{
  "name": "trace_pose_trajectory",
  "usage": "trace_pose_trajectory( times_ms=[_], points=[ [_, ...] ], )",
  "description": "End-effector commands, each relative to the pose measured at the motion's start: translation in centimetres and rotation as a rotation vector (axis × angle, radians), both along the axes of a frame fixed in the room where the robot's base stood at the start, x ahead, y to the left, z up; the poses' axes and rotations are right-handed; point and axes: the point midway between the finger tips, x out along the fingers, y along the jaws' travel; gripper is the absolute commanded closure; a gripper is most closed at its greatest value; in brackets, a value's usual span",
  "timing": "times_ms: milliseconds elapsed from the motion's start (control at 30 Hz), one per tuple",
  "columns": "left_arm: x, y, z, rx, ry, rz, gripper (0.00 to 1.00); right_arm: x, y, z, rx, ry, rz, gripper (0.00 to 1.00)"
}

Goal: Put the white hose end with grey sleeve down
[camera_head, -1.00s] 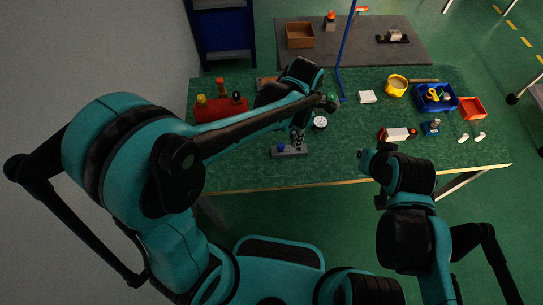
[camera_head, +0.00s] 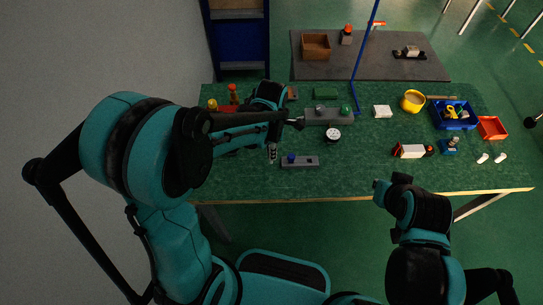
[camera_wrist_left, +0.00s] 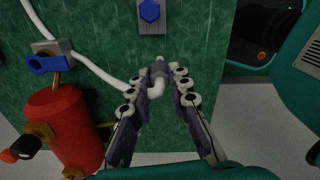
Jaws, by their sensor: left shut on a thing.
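In the left wrist view, my left gripper (camera_wrist_left: 158,95) is shut on the white hose end with grey sleeve (camera_wrist_left: 158,70). The hose's white tube bends between the fingers and runs off to the upper left. In the head view, my left gripper (camera_head: 272,153) is over the green bench, just left of a grey block with a blue knob (camera_head: 308,162); the hose end is too small to make out there. My right gripper (camera_head: 381,187) is at the bench's front edge, and its fingers cannot be made out.
The grey block (camera_wrist_left: 151,28) is beyond the fingertips in the wrist view. A red cylinder (camera_wrist_left: 66,132) and a blue clamp (camera_wrist_left: 48,64) stand left. A round white-topped part (camera_head: 333,135), blue bin (camera_head: 442,123) and red tray (camera_head: 491,133) are farther right. The front middle of the bench (camera_head: 345,180) is clear.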

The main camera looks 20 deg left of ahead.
Motion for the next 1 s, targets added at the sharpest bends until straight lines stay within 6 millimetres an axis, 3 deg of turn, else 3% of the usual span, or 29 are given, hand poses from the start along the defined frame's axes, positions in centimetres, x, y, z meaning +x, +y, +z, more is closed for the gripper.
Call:
trace_pose_trajectory(
  times_ms=[167, 533, 567, 633, 1000],
  points=[
    [0.0, 0.0, -2.9, 0.000, 0.000, 0.000, 1.00, 0.0, 0.0, -1.7, 0.000, 0.000, 0.000, 1.00],
    [0.0, -0.1, -3.2, 0.000, 0.000, 0.000, 1.00, 0.0, 0.0, -1.8, 0.000, 0.000, 0.000, 1.00],
    [0.0, -0.1, -3.3, 0.000, 0.000, 0.000, 0.79, 0.0, 0.0, -1.9, 0.000, 0.000, 0.000, 1.00],
    [0.0, -0.1, -3.2, 0.000, 0.000, 0.000, 0.61, 0.0, 0.0, -1.8, 0.000, 0.000, 0.000, 1.00],
    [0.0, -0.1, -2.8, 0.000, 0.000, 0.000, 0.61, 0.0, 0.0, -1.4, 0.000, 0.000, 0.000, 1.00]
  ],
)
